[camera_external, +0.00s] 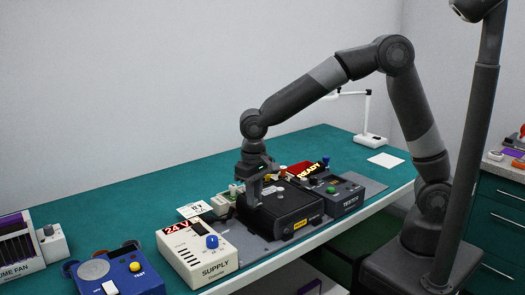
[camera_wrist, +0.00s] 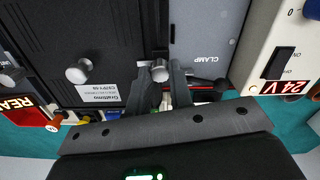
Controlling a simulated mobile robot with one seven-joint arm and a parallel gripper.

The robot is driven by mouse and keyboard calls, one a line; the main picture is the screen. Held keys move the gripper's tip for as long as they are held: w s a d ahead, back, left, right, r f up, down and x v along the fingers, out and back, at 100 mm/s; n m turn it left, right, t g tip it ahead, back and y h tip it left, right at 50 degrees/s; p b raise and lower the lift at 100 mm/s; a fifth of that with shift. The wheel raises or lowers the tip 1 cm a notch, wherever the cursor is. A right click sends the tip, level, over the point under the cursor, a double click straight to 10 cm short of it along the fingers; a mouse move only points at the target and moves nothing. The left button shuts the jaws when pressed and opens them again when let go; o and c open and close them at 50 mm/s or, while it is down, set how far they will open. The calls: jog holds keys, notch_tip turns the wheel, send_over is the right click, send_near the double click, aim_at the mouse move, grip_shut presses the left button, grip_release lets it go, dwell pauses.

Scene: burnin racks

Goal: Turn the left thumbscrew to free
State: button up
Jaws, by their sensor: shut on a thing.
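The black unit (camera_external: 288,208) lies on the grey mat. In the wrist view its dark ribbed top (camera_wrist: 85,25) carries a white label (camera_wrist: 101,93). My gripper (camera_external: 262,186) points down at the unit's left back edge. In the wrist view its two dark fingers (camera_wrist: 161,80) are shut on a silver thumbscrew (camera_wrist: 160,68) at the unit's edge. A second silver thumbscrew (camera_wrist: 78,72) stands on the same edge, clear of the fingers. The held thumbscrew is hidden by the gripper in the external view, and its turn angle cannot be told.
The white supply (camera_external: 200,254) stands left of the unit and the dark tester (camera_external: 338,194) right of it. The red READY sign (camera_external: 301,170) is behind. A blue test box (camera_external: 110,272) sits farther left. Green bench (camera_external: 160,195) is free at the back.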

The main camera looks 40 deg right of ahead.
grip_shut()
jog(key=shift+n, duration=0.3)
jog(key=n, duration=0.3)
jog(key=shift+n, duration=0.3)
jog(key=n, duration=0.4)
jog(key=shift+n, duration=0.3)
jog(key=n, duration=0.4)
jog(key=shift+n, duration=2.2)
